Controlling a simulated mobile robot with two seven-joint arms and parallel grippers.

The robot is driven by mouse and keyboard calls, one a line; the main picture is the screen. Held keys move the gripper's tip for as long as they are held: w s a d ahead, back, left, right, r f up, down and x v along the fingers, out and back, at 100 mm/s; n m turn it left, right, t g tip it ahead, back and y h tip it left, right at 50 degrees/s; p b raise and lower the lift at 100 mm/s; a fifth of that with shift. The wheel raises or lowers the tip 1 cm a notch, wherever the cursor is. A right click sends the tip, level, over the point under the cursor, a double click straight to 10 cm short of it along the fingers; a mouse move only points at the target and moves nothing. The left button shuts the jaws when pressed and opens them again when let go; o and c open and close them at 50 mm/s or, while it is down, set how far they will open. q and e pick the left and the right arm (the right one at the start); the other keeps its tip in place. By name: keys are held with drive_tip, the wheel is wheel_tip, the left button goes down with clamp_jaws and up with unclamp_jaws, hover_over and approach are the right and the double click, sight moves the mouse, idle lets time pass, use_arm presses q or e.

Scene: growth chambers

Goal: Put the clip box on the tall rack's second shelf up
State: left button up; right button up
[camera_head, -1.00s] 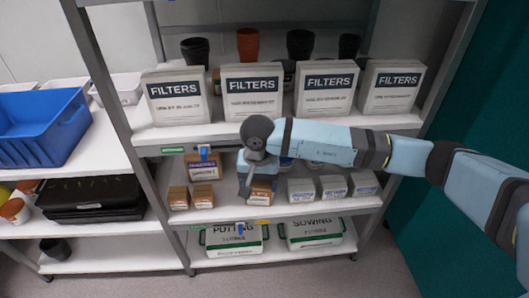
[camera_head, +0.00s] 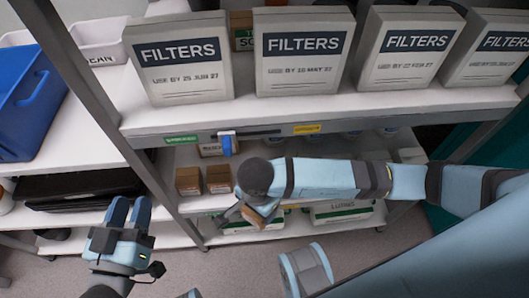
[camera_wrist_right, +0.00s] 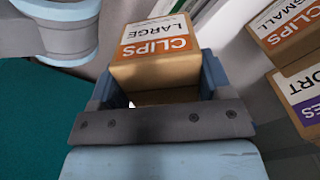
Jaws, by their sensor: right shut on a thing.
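My right gripper (camera_head: 250,212) is shut on the clip box (camera_head: 266,209), a small brown carton. In the right wrist view the clip box (camera_wrist_right: 155,65) shows an orange and white "CLIPS LARGE" label and sits between both fingers. In the head view the box is tilted in front of the tall rack's second shelf up (camera_head: 203,204); whether it touches the shelf is unclear. Two small brown boxes (camera_head: 188,181) stand on that shelf, left of the gripper. My left gripper (camera_head: 129,212) is empty at the lower left, its fingertips slightly apart.
"FILTERS" boxes (camera_head: 180,58) stand on the shelf above, which overhangs the second shelf.

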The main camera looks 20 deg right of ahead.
drive_tip(key=w+d, duration=0.1)
drive_tip(key=w, duration=0.2)
drive_tip(key=w+b, duration=0.1)
drive_tip(key=w, duration=0.2)
drive_tip(key=w+d+b, duration=0.1)
drive_tip(key=w, duration=0.2)
drive_tip(key=shift+d+f, duration=0.2)
drive_tip(key=shift+d, duration=0.1)
drive_tip(key=w, duration=0.2)
drive_tip(key=w+d, duration=0.1)
drive_tip(key=w, duration=0.1)
drive_tip(key=shift+r+b, duration=0.1)
drive_tip(key=shift+b, duration=0.3)
drive_tip(key=shift+w+d, duration=0.1)
drive_tip(key=shift+w, duration=0.1)
wheel_tip(320, 180, down, 4)
drive_tip(key=shift+r+b, duration=0.2)
drive_tip(key=shift+b, duration=0.6)
use_arm(q)
drive_tip(key=shift+d+f+h, duration=0.4)
drive_tip(key=shift+d+h, duration=0.3)
use_arm(e)
drive_tip(key=shift+r, duration=0.15)
